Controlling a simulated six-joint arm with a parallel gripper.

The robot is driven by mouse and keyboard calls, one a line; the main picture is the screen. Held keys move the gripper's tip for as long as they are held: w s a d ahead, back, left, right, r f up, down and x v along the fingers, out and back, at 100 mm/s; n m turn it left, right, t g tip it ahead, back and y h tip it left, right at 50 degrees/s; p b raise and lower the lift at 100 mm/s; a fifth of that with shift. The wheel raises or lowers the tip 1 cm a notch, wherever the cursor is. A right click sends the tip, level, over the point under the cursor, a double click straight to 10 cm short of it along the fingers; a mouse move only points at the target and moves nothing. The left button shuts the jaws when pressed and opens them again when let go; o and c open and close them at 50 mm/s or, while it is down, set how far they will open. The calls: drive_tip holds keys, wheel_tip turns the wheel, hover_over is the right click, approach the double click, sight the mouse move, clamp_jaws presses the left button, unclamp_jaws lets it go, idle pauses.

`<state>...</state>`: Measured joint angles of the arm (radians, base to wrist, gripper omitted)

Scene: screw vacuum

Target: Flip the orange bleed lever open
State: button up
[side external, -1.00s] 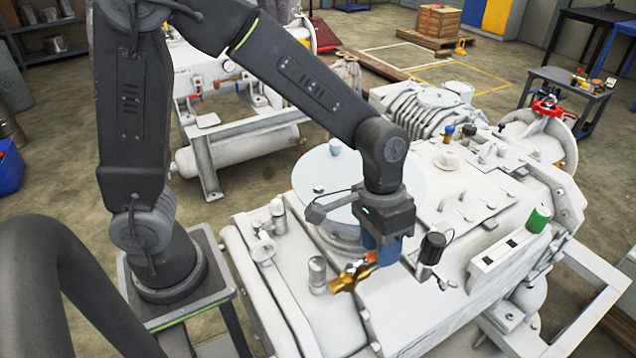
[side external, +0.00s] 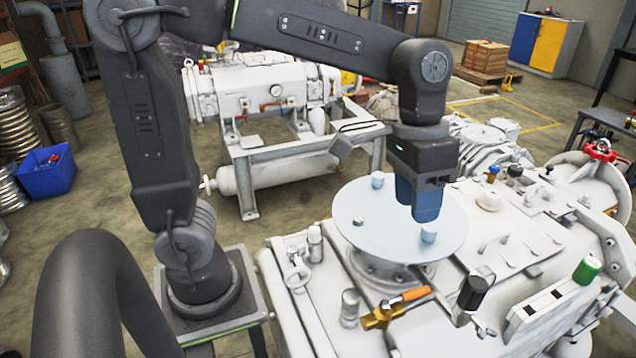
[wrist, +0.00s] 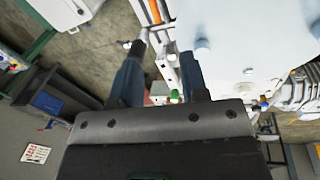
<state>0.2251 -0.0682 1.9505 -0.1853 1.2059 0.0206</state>
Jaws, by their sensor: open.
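The orange bleed lever (side external: 412,295) sits on a brass valve body (side external: 380,317) on top of the white pump housing. It points right and slightly up from the valve, with its whole length in sight. My gripper (side external: 427,212) hangs fingers down above and behind the lever, over the pale blue disc, clear of the lever. In the wrist view its two blue fingers (wrist: 158,82) are spread apart with nothing held between them. A blurred orange strip shows at the top of the wrist view, but I cannot tell whether it is the lever.
The pale blue disc (side external: 350,215) with small knobs lies below my gripper. A black-topped handle (side external: 471,293) stands right of the lever and a grey cylinder (side external: 350,308) left of the valve. A green cap (side external: 587,270) is farther right. Space above the lever is free.

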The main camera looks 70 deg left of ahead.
drive_tip(key=s+a+f+n+t+y, duration=0.1)
drive_tip(key=s+a+t, duration=0.4)
drive_tip(key=s+a, duration=0.5)
drive_tip(key=shift+s+f+n+y, duration=0.2)
drive_tip(key=shift+f+n+y, duration=0.15)
drive_tip(key=shift+n+y, duration=0.2)
drive_tip(key=shift+a, duration=0.1)
drive_tip(key=shift+c, duration=0.4)
